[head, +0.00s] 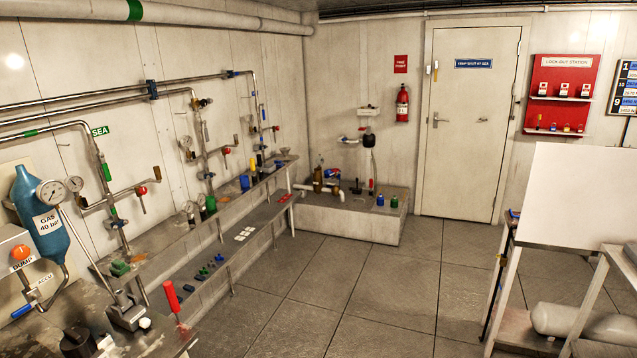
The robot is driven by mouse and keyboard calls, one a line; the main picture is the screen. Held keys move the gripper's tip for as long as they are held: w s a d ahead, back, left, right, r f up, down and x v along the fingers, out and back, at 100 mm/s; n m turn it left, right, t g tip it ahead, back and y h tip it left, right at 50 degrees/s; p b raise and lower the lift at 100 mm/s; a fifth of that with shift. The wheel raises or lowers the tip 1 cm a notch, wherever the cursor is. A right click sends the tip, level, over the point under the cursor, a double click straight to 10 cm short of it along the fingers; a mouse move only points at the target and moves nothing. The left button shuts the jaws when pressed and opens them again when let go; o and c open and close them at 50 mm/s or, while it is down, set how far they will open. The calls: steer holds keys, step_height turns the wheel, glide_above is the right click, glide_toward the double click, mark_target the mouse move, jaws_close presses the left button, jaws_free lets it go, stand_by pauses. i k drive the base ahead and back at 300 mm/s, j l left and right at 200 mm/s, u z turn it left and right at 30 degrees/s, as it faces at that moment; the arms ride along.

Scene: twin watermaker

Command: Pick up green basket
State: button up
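No thing can be told for certain as the green basket at this size. A small green cylinder (394,202) stands on the low plinth at the back, beside a small blue cylinder (380,200). Another green cylinder (211,205) stands on the long bench along the left wall. A low green object (120,268) lies at the near end of that bench. My gripper is not in view.
The left wall bench (178,250) has a lower shelf with small parts. A steel worktop with a gas bottle (38,215) is at near left. A table with a white panel (575,200) stands at right. The tiled floor (345,290) between is clear.

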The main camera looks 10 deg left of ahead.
mark_target(394, 202)
steer(key=i, duration=1)
steer(key=i+z, duration=0.1)
steer(key=i, duration=0.9)
steer(key=i+j, duration=0.15)
steer(key=i, duration=0.8)
steer(key=i+z, duration=0.15)
steer(key=i, duration=2.55)
steer(key=i+z, duration=0.2)
steer(key=i, duration=0.45)
steer(key=i+j+z, duration=0.2)
steer(key=i, duration=0.45)
steer(key=i+l+u, duration=0.15)
steer(key=i, duration=0.35)
steer(key=i+l+u, duration=0.15)
steer(key=i+l, duration=0.15)
steer(key=i, duration=0.15)
steer(key=i+l+u, duration=0.2)
steer(key=u, duration=0.2)
steer(key=i+l+u, duration=0.2)
steer(key=u, duration=0.2)
steer(key=i+l+u, duration=0.15)
steer(key=l+u, duration=0.2)
steer(key=i+l+u, duration=0.1)
steer(key=l+u, duration=0.3)
steer(key=i+l+u, duration=0.1)
steer(key=l+u, duration=0.2)
steer(key=i+l+u, duration=0.1)
steer(key=l+u, duration=0.55)
steer(key=i+j, duration=0.05)
